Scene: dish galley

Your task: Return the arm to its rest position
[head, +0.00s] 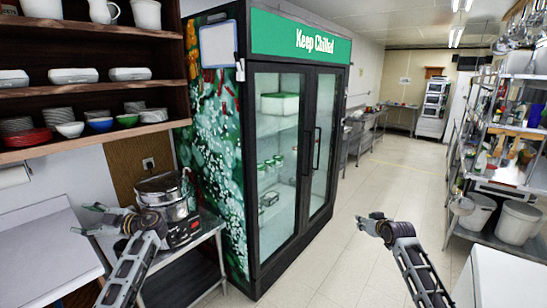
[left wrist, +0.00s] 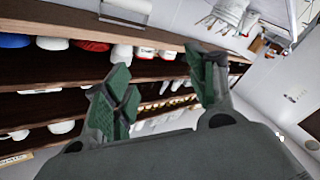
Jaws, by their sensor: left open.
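My left gripper (head: 88,219) is at the lower left of the head view, raised in front of the shelves and beside a steel pot. Its fingers are spread, with nothing between them. The left wrist view shows the same open gripper (left wrist: 162,84), two green-padded fingers apart, with shelf boards and dishes beyond them. My left arm reaches up from the bottom edge of the head view. My right gripper (head: 367,224) hangs over the aisle floor, right of the fridge. It is small in view, and its finger gap is unclear. No held object shows in it.
A metal side table (head: 205,236) carries the steel pot (head: 165,194) close to my left arm. Wooden shelves (head: 90,88) with bowls and plates are above. A glass-door fridge (head: 290,150) stands in the middle. The tiled floor (head: 400,180) is clear; a steel rack (head: 500,150) stands right.

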